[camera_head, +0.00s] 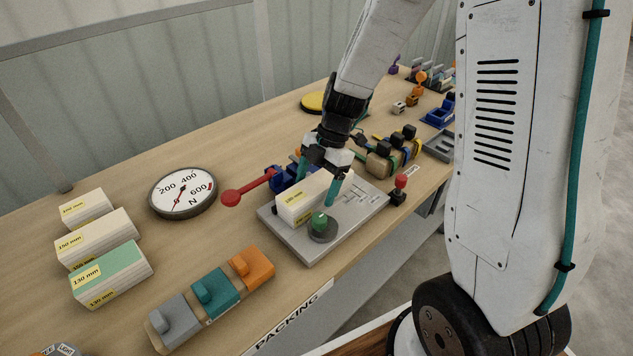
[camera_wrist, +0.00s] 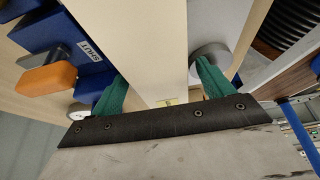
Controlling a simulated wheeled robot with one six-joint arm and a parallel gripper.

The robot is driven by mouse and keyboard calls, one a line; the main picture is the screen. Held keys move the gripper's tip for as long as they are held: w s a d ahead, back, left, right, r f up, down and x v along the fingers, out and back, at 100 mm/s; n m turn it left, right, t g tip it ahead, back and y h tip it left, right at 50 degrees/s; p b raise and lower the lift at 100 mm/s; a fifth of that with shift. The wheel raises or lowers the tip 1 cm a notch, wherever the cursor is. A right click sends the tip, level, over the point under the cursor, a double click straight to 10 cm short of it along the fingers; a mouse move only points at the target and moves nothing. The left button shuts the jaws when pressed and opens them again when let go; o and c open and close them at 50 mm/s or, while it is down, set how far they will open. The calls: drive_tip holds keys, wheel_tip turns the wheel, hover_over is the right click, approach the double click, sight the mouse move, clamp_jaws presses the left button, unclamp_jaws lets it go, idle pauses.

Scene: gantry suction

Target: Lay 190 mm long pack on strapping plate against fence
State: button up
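A long cream pack (camera_head: 296,201) with a yellow label, its print hard to read, lies on the grey strapping plate (camera_head: 345,231). It runs lengthwise away from my wrist in the wrist view (camera_wrist: 145,45). My gripper (camera_head: 319,186) straddles the pack from above, one teal finger on each side. In the wrist view both fingers (camera_wrist: 160,90) lie close along its sides; I cannot tell whether they press on it. The fence is not clearly visible; blue clamp parts (camera_head: 287,179) with a red-knobbed lever stand along the pack's far side.
A green button (camera_head: 320,222) sits at the plate's near edge and a red knob (camera_head: 400,183) at its right. A force dial (camera_head: 183,193), other packs (camera_head: 105,240) and coloured blocks (camera_head: 215,292) lie left. Strapped goods (camera_head: 391,158) stand behind right. Open tabletop lies between dial and blocks.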

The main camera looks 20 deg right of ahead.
drive_tip(key=v, duration=0.7)
drive_tip(key=shift+d+r, duration=0.1)
drive_tip(key=shift+r, duration=0.3)
